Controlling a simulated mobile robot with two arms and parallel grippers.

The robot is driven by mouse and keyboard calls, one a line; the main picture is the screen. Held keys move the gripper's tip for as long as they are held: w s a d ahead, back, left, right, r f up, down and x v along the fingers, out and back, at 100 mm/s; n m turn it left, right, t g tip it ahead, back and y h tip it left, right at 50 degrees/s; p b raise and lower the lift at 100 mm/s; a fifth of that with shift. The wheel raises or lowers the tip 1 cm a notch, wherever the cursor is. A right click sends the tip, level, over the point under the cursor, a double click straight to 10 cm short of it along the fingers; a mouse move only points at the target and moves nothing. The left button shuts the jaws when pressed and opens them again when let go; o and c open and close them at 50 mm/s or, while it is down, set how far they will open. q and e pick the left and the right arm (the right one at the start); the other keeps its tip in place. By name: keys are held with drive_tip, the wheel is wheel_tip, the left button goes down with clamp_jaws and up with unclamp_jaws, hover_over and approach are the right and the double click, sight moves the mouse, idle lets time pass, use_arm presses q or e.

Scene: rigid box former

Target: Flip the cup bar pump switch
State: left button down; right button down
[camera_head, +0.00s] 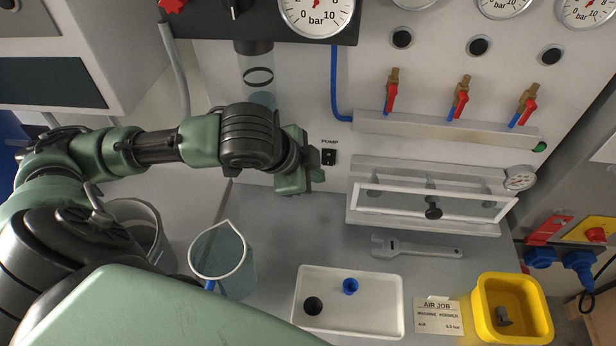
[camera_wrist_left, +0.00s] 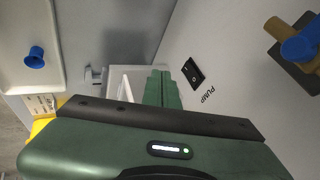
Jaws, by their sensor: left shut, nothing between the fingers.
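The pump switch (camera_head: 328,157) is a small black rocker on the grey panel, under the printed word PUMP. In the left wrist view the switch (camera_wrist_left: 193,73) shows with its label beside it. My left gripper (camera_head: 314,174) is just left of and slightly below the switch in the head view. Its green fingers (camera_wrist_left: 163,88) are shut with nothing between them. A narrow gap shows between the fingers and the switch in the wrist view; I cannot tell whether they touch the panel. My right gripper is not in view.
Red-handled valves (camera_head: 461,98) line a ledge right of the switch. A clear-front drawer (camera_head: 410,203), a wrench (camera_head: 417,248), a white tray (camera_head: 318,325), a yellow bin (camera_head: 541,318) and a clear beaker (camera_head: 238,278) are below. A blue hose (camera_head: 334,80) runs above the switch.

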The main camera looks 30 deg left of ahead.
sight(331, 163)
use_arm(q)
drive_tip(key=w+a+f+p, duration=0.1)
drive_tip(key=w+f, duration=0.1)
drive_tip(key=w, duration=0.3)
drive_tip(key=shift+w+a+f, duration=0.15)
drive_tip(key=shift+f, duration=0.25)
drive_tip(key=shift+w+a+r+p, duration=0.15)
drive_tip(key=shift+r+p, duration=0.7)
drive_tip(key=shift+p, duration=0.95)
